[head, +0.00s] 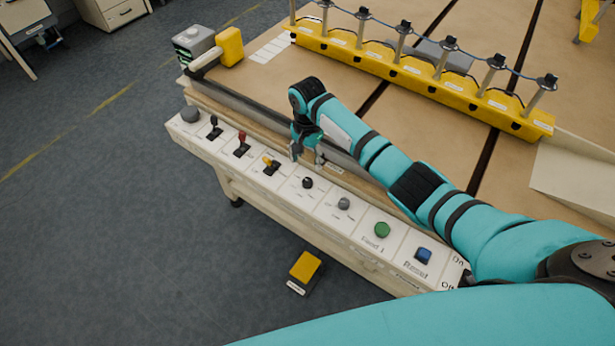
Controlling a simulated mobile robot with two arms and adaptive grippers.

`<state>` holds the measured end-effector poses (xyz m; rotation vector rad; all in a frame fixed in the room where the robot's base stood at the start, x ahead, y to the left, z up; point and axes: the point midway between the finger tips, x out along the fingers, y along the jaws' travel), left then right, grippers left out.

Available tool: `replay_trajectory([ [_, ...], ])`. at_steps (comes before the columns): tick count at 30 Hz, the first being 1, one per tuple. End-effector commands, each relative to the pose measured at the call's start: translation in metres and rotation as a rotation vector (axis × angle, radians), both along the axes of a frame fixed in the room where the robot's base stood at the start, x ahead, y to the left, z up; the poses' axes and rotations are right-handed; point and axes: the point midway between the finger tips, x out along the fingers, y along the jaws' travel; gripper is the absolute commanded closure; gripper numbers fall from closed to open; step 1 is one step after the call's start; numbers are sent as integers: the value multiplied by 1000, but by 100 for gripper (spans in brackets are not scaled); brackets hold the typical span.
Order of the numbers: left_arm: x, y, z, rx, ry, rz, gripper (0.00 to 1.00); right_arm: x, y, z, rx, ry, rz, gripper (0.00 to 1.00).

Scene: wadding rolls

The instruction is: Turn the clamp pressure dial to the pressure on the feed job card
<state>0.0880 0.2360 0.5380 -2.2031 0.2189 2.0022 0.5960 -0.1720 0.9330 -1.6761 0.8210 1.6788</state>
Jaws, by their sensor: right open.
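A cream control panel (324,206) runs along the table's front edge. It carries a black knob (307,183) and a grey knob (343,203); the labels are too small to read, so I cannot tell which is the clamp pressure dial. My right gripper (307,158) is open and empty, pointing down just behind the black knob and seemingly apart from it. White cards (270,48) lie at the table's far left; I cannot tell whether one is the feed job card. My left gripper is not in view.
Levers with black, red (242,145) and yellow (270,167) tops stand left of the knobs. A green button (382,230) and a blue button (423,255) sit to the right. A yellow clamp bar (420,82) crosses the table. A yellow pedal (305,267) lies on the floor.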

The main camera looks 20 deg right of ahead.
Motion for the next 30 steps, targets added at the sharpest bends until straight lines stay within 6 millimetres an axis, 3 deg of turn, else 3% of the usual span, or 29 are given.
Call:
replay_trajectory([
  [7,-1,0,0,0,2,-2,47,-1,1,-56,0,4,0,45],
  [13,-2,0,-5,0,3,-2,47,0,1,-88,0,1,1,45],
  [18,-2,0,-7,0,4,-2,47,0,0,-100,0,0,1,45],
  [27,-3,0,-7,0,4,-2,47,0,0,-102,0,-1,2,45],
  [30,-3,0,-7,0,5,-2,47,0,0,-102,0,-1,2,56],
])
